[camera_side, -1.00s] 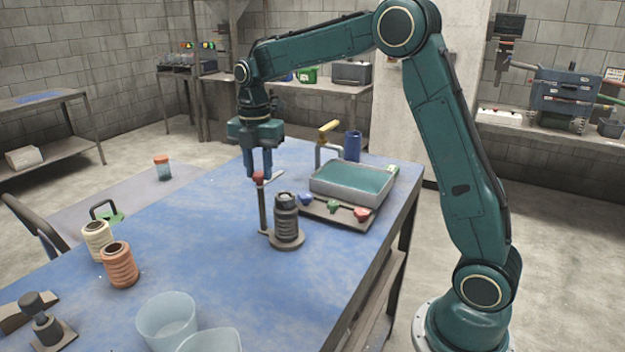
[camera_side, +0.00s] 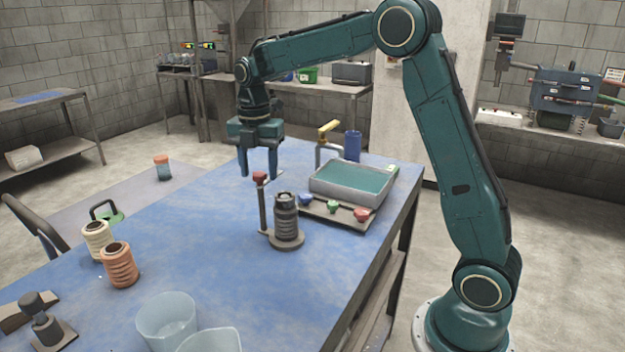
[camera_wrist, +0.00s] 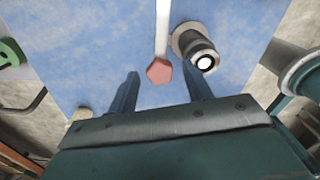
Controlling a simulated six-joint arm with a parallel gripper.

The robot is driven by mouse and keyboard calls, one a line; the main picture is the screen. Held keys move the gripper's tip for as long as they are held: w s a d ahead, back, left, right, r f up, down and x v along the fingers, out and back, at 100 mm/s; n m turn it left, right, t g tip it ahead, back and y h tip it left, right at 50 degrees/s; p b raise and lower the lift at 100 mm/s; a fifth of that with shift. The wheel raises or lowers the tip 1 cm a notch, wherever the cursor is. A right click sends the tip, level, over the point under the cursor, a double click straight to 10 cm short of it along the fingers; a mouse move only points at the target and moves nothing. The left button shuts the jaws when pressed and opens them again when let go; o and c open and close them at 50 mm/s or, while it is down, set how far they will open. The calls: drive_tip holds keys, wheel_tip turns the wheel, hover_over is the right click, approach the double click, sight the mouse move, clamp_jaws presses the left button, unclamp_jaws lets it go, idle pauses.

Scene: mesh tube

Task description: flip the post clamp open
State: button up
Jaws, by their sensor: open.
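A thin dark post (camera_side: 263,208) stands upright on the blue table beside a dark ribbed cylinder (camera_side: 286,218) on a round base. A red knob (camera_side: 260,179) tops the post. In the wrist view the knob appears between the fingers (camera_wrist: 159,80), apart from both. I cannot tell the exact height gap.
A grey tray of teal liquid (camera_side: 350,203) and several coloured knobs stand right of the post. A yellow-handled tap-like piece (camera_side: 328,128) and blue cup (camera_side: 352,146) are behind. Spools (camera_side: 119,266) and clear tubs (camera_side: 167,322) are in front. The table's middle left is clear.

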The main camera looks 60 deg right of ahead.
sight(259, 173)
wheel_tip(259, 173, up, 14)
idle(0.9)
idle(0.3)
drive_tip(key=s+a+m+t, duration=0.1)
drive_tip(key=s+a+m, duration=0.1)
drive_tip(key=s+m, duration=0.4)
drive_tip(key=s+a+m+t, duration=0.25)
drive_tip(key=s+m, duration=0.25)
drive_tip(key=s, duration=0.4)
drive_tip(key=s+a+f+m+t, duration=0.1)
drive_tip(key=s+f+m, duration=0.3)
drive_tip(key=s, duration=0.3)
drive_tip(key=s+a+f+m+t, duration=0.1)
drive_tip(key=s+f+m, duration=0.4)
drive_tip(key=s+m, duration=0.1)
drive_tip(key=shift+s+a+f, duration=0.15)
drive_tip(key=shift+s+a, duration=0.1)
drive_tip(key=shift+s, duration=0.4)
